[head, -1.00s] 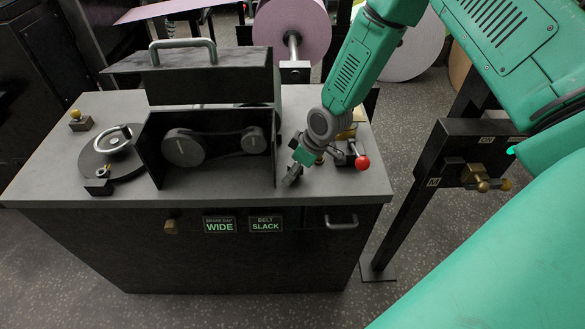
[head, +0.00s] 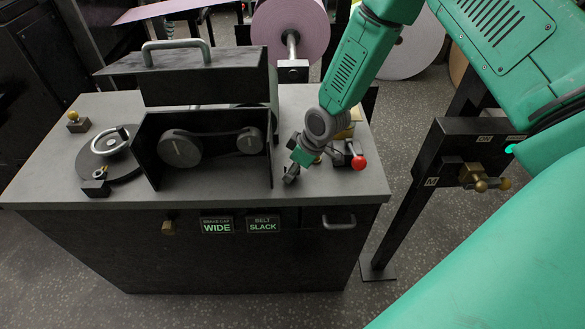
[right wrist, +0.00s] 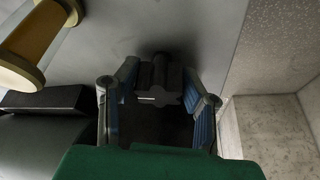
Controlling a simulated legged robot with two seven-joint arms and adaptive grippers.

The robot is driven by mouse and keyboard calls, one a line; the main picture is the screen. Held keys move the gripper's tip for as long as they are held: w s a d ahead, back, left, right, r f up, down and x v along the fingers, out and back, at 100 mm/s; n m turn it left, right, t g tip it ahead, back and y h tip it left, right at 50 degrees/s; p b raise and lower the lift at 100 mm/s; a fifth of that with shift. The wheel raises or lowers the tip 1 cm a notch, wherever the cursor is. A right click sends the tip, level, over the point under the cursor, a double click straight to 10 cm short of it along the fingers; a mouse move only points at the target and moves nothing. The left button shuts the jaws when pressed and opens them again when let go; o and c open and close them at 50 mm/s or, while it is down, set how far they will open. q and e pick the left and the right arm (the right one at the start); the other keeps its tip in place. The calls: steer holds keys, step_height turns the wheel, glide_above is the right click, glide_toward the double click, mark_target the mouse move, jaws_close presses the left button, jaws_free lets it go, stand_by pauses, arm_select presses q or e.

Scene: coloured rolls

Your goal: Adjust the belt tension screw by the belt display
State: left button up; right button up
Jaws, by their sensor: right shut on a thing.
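The belt display (head: 264,225) on the machine's front reads "BELT SLACK". My right gripper (head: 290,175) points down at the machine top, right of the dark belt housing. In the right wrist view its two blue-padded fingers (right wrist: 160,88) stand either side of a dark winged screw head (right wrist: 158,98), and it is shut on this screw. In the head view the screw is mostly hidden by the gripper. The belt (head: 212,143) runs around two dark pulleys in the open-fronted housing. My left gripper is not in view.
A lever with a red ball (head: 359,163) stands close right of the gripper. A brass-coloured spool (right wrist: 38,45) shows in the wrist view. Another display (head: 217,225) reads "BRAKE GAP WIDE". A round dark disc with a handle (head: 109,143) lies at left. The front right corner of the top is clear.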

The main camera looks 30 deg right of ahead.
steer(key=shift+w+a+r, duration=0.1)
steer(key=shift+w+r, duration=0.2)
steer(key=shift+w, duration=0.05)
steer(key=shift+m, duration=0.4)
steer(key=m+h, duration=0.1)
steer(key=m, duration=0.1)
steer(key=shift+m+t+p, duration=0.35)
steer(key=shift+m+t, duration=0.05)
steer(key=shift+m+h, duration=0.9)
steer(key=shift+m, duration=1.1)
steer(key=o, duration=1.2)
steer(key=shift+c, duration=0.2)
steer(key=shift+f, duration=0.15)
steer(key=shift+s, duration=0.1)
